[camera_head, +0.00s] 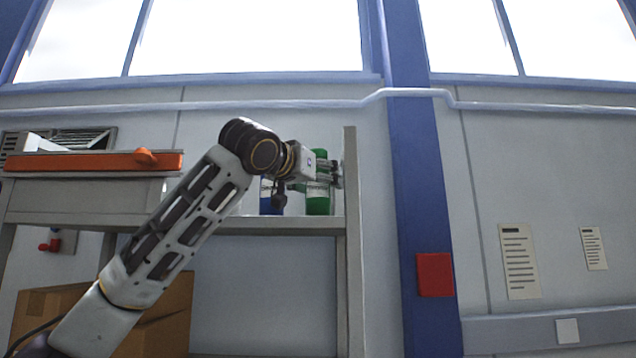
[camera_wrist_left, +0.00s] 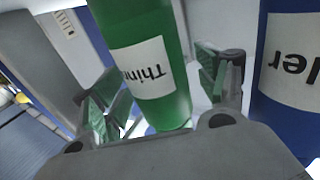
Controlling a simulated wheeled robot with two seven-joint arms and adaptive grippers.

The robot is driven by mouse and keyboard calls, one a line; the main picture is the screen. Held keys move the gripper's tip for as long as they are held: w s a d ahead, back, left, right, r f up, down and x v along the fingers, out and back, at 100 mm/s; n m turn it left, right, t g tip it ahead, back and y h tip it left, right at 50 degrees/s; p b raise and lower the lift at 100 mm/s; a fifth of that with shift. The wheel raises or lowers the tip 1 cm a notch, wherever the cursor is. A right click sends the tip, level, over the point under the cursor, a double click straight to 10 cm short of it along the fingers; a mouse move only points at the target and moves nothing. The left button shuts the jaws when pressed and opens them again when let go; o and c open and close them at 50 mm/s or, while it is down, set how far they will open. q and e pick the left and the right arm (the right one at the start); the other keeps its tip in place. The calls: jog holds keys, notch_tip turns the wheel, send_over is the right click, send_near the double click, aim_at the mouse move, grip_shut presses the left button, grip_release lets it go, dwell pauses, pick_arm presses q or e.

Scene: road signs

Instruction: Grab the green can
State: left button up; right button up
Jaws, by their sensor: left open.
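The green can (camera_head: 318,204) stands upright on the shelf near its right upright, partly hidden by my left gripper (camera_head: 330,172). In the left wrist view the green can (camera_wrist_left: 148,60) has a white label reading "Thin" and its end lies between the two open fingers of my left gripper (camera_wrist_left: 165,95). The fingers are spread on either side of it, and I see no clear grip on it. A blue can (camera_head: 270,197) stands to the left of the green one, and it shows at the right in the left wrist view (camera_wrist_left: 292,75). My right gripper is out of view.
The shelf (camera_head: 280,226) ends at a grey upright (camera_head: 350,240) close to the right of the green can. An orange object (camera_head: 95,161) lies on a surface at the left. A cardboard box (camera_head: 165,320) stands below. A blue pillar (camera_head: 415,180) is further right.

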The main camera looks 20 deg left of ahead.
pick_arm(q)
jog(key=shift+w, duration=0.15)
dwell(0.3)
jog(key=c, duration=1.4)
jog(key=shift+c, duration=0.2)
jog(key=shift+r, duration=0.1)
notch_tip(320, 180, up, 18)
jog(key=shift+f, duration=0.25)
dwell(0.4)
jog(key=shift+r, duration=0.15)
dwell(0.7)
